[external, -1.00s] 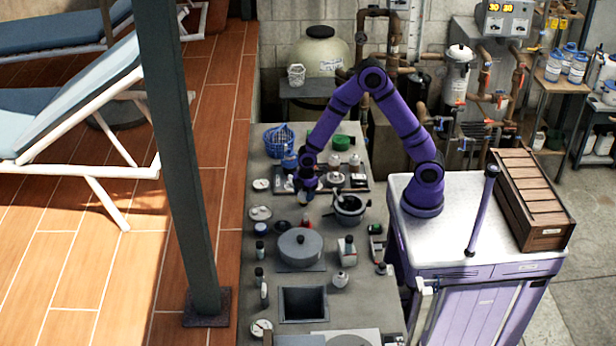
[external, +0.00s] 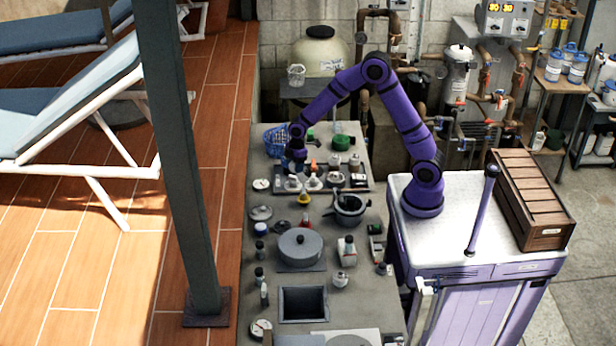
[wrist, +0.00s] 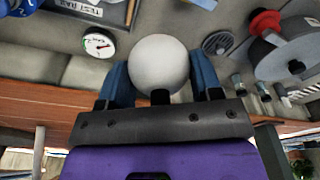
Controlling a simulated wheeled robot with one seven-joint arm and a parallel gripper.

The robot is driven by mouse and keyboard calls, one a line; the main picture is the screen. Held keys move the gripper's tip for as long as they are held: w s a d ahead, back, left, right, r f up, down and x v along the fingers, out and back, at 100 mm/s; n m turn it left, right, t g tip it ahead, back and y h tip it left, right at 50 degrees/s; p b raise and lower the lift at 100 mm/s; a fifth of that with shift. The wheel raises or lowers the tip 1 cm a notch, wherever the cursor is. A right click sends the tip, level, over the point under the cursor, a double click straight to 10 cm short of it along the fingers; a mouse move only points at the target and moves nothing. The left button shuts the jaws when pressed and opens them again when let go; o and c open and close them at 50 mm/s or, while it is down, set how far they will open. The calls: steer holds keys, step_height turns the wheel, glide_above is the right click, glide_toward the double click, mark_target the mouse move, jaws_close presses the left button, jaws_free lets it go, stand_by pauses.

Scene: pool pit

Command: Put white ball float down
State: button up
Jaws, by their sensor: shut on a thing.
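The white ball float (wrist: 158,58) sits between the two blue fingers of my gripper (wrist: 159,76) in the wrist view, and the fingers are shut on it. In the external view my gripper (external: 296,164) is over the far left part of the grey counter, near the tray's left end. The ball cannot be made out clearly there. In the wrist view the counter shows below the ball; I cannot tell the exact gap.
A dial gauge (wrist: 98,43) and a round grey grate (wrist: 217,42) lie on either side of the ball in the wrist view. The tray (external: 366,189), blue basket (external: 270,138) and lidded pot (external: 299,246) stand on the counter (external: 230,335). The wooden deck (external: 221,130) borders its left edge.

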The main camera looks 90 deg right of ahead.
steer(key=s+d+m, duration=0.2)
steer(key=s+d, duration=0.1)
steer(key=d, duration=0.9)
steer(key=s+d+m, duration=0.2)
steer(key=s+d, duration=0.1)
steer(key=d, duration=0.9)
steer(key=s+d+m, duration=0.2)
steer(key=s+d, duration=0.1)
steer(key=d, duration=0.9)
steer(key=shift+h, duration=0.4)
step_height(320, 180, down, 15)
steer(key=shift+f, duration=0.1)
steer(key=shift+f, duration=0.1)
steer(key=o, duration=0.9)
